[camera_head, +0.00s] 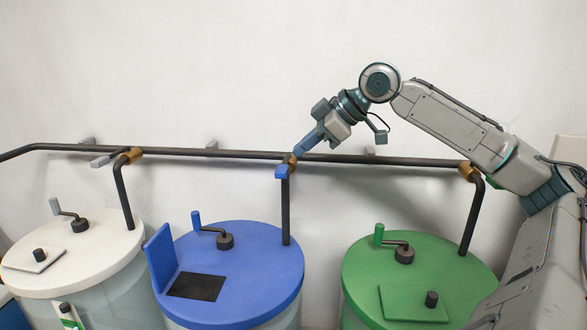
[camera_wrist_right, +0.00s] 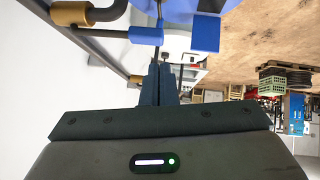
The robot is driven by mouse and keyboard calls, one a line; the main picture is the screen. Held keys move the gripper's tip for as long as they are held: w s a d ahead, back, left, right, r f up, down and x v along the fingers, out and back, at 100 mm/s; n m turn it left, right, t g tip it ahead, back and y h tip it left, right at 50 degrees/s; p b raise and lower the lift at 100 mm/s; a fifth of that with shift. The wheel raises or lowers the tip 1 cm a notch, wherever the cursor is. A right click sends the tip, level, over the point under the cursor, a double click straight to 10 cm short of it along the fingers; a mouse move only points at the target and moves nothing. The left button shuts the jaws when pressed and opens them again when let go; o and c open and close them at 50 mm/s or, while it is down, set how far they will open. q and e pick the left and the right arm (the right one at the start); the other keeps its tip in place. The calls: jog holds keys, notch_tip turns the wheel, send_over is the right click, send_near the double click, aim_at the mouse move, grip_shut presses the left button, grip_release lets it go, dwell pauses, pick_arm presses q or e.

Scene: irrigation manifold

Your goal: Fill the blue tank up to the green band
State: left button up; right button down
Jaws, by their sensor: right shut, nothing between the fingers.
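The blue tank (camera_head: 262,262) stands in the middle of the head view. Its blue hatch flap (camera_head: 160,257) stands up beside a dark square opening (camera_head: 196,287). No level or green band shows on this tank. Above it, a brass valve (camera_head: 290,160) with a blue handle (camera_head: 282,172) sits on the pipe. The blue handle (camera_wrist_right: 146,35) also shows in the right wrist view, just beyond my fingertips. My right gripper (camera_head: 302,147) is shut and empty, close to the valve; I cannot tell whether it touches the handle. My left gripper is out of view.
A dark pipe (camera_head: 235,153) runs along the wall with branches down to the tanks. A white tank (camera_head: 105,255) is at left, a green tank (camera_head: 450,262) at right. Cranks stand on the lids. The wall above the pipe is clear.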

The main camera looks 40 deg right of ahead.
jog(key=shift+b+v, duration=0.55)
jog(key=shift+v, duration=1.9)
